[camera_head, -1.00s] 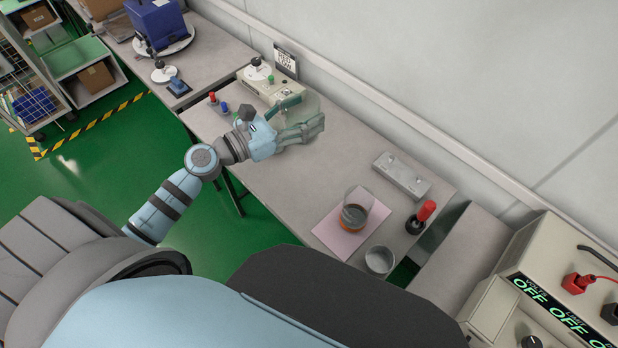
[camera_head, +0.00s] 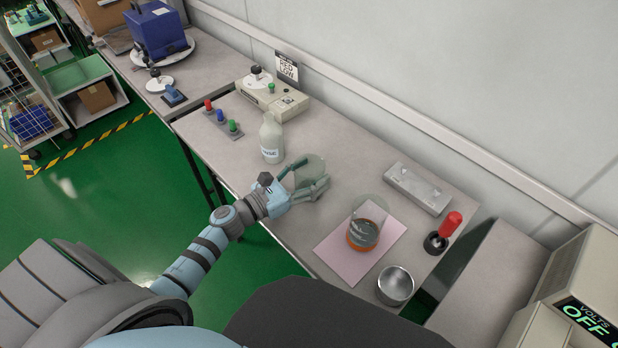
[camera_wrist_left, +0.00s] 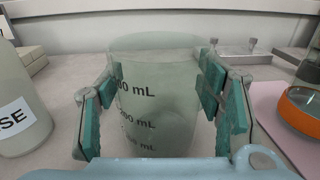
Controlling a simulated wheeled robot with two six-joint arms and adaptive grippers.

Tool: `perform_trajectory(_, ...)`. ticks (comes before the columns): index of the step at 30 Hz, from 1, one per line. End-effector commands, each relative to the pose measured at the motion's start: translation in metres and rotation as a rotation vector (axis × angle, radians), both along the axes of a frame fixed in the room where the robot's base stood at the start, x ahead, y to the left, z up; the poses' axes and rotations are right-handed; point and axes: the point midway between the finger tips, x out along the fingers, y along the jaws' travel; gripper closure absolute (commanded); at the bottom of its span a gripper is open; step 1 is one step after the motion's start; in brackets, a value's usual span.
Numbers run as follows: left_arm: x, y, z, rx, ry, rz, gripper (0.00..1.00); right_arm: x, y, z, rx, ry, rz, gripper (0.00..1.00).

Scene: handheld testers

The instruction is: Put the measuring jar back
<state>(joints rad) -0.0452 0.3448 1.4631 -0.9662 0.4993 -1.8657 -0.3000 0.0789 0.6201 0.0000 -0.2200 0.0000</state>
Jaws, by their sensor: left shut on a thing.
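The measuring jar (camera_head: 309,166) is a clear, greenish see-through vessel. In the left wrist view the jar (camera_wrist_left: 155,90) stands between the teal finger pads, with dark mL marks on its near side. My left gripper (camera_head: 306,184) is shut on it, over the middle of the bench. The jar looks about upright; I cannot tell whether its base touches the bench. The fingers hide part of it in the head view. My right gripper is not in view.
A labelled bottle (camera_head: 271,140) stands just left of the jar. A beaker with orange at its base (camera_head: 366,228) is on a pink sheet (camera_head: 335,250). A metal cup (camera_head: 395,286), a red-handled tool (camera_head: 446,230) and a grey block (camera_head: 418,187) are at right. A tester box (camera_head: 290,104) is behind.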

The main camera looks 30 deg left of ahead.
Motion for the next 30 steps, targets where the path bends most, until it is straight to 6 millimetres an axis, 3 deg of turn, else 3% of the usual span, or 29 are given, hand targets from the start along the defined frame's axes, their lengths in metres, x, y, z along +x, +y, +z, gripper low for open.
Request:
perform_trajectory(7,0.000,0.000,-0.002,0.000,-0.001,-0.001,0.77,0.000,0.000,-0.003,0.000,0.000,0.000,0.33)
perform_trajectory(8,0.000,0.000,-0.002,0.000,0.000,-0.001,0.38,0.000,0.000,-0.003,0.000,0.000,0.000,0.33)
perform_trajectory(12,0.000,0.000,-0.001,0.000,0.000,-0.001,0.19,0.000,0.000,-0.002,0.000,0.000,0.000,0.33)
perform_trajectory(23,0.000,0.000,0.004,0.000,0.000,-0.001,0.19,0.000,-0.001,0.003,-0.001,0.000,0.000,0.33)
perform_trajectory(26,-0.011,0.006,0.000,0.001,0.002,-0.001,0.19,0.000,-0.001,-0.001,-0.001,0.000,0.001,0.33)
perform_trajectory(30,-0.042,0.020,-0.002,0.004,0.002,-0.003,0.19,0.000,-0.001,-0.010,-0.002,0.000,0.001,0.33)
